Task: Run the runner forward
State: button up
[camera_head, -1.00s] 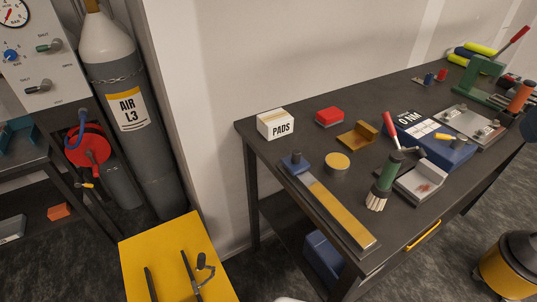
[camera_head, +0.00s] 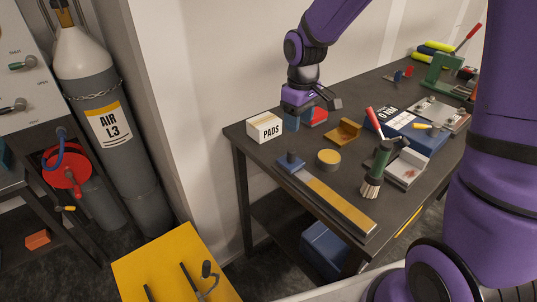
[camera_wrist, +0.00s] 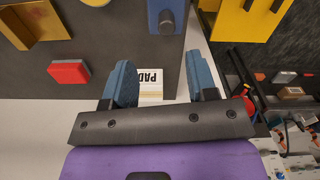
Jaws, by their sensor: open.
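The runner is a small blue block (camera_head: 290,160) with a grey knob. It sits at the far left end of a long track (camera_head: 336,201) with a yellow strip, lying along the bench's left edge. In the wrist view the runner (camera_wrist: 166,18) shows at the top centre, beyond my fingertips. My gripper (camera_head: 300,118) hangs above the back left of the bench, near the PADS box and behind the runner. In the wrist view my gripper (camera_wrist: 163,80) has its blue fingers apart with nothing held. It is not touching the runner.
The white PADS box (camera_head: 264,127) and a red block (camera_head: 315,117) are close to my gripper. A round yellow-topped tin (camera_head: 328,159), a brass bracket (camera_head: 344,131) and a green-handled brush (camera_head: 377,170) stand right of the track. A yellow surface (camera_head: 172,262) is at lower left.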

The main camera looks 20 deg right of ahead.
aim_at(292, 150)
jog(key=shift+w+a+f, duration=0.3)
jog(key=shift+a+f, duration=0.25)
jog(key=shift+a, duration=0.05)
jog(key=shift+f, duration=0.3)
notch_tip(292, 150, down, 10)
jog(key=shift+r, duration=0.1)
grip_shut()
